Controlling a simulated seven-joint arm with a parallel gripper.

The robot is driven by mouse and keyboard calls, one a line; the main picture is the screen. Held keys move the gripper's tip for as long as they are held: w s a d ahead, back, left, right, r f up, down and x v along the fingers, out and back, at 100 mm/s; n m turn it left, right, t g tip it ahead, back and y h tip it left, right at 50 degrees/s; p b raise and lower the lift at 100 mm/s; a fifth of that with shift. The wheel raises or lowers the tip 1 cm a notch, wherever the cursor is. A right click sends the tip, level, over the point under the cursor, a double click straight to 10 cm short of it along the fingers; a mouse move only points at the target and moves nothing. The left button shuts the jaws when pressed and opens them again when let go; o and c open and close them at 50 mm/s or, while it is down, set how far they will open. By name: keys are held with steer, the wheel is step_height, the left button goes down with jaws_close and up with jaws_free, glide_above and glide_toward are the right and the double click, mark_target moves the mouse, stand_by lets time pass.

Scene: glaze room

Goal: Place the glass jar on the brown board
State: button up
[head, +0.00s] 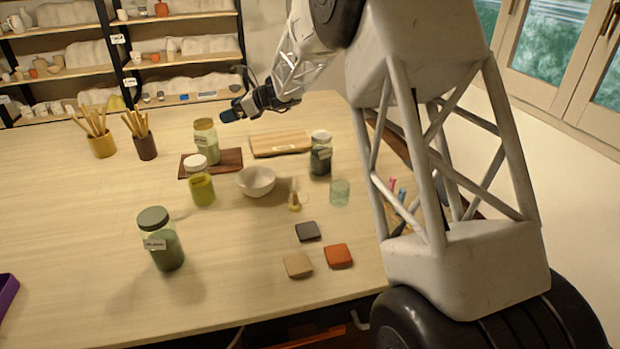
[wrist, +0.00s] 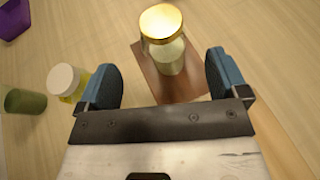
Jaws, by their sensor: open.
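A glass jar with a gold lid and pale green contents (head: 207,146) stands upright on the dark brown board (head: 230,158) near the back of the table. In the wrist view the jar (wrist: 165,50) is beyond the fingers, in the gap between them, with the brown board (wrist: 181,90) under it. My gripper (head: 232,113) is open and empty, above and to the right of the jar in the head view. In the wrist view its two blue fingers (wrist: 163,82) are spread wide and nothing is held.
A white-lidded yellow-green jar (head: 201,188) stands just in front of the board, with a white bowl (head: 256,181) to its right. A green-lidded jar (head: 164,245), dark jar (head: 320,160), light wooden board (head: 280,142) and tool cups (head: 103,146) stand around.

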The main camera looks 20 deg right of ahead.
steer(key=s+d+r+n+g+h, duration=0.1)
steer(key=s+d+r+n+h, duration=0.15)
steer(key=s, duration=0.75)
steer(key=s+d+r+n+g+h, duration=0.15)
steer(key=s+n, duration=0.25)
steer(key=s, duration=0.5)
steer(key=s+d+r+n+h, duration=0.1)
steer(key=s+d+r+n, duration=0.2)
steer(key=s, duration=0.7)
steer(key=s+d+f+n+h, duration=0.2)
steer(key=s+d+n, duration=0.1)
steer(key=s, duration=0.8)
steer(key=s+d+f+n+h, duration=0.2)
steer(key=s+n, duration=0.3)
steer(key=s, duration=0.6)
steer(key=s+d+f+n+h, duration=0.2)
steer(key=s+d+n+h, duration=0.1)
steer(key=s, duration=0.8)
steer(key=shift+s+d+n+h, duration=0.15)
steer(key=shift+d+n+h, duration=0.25)
steer(key=shift+d+n, duration=0.5)
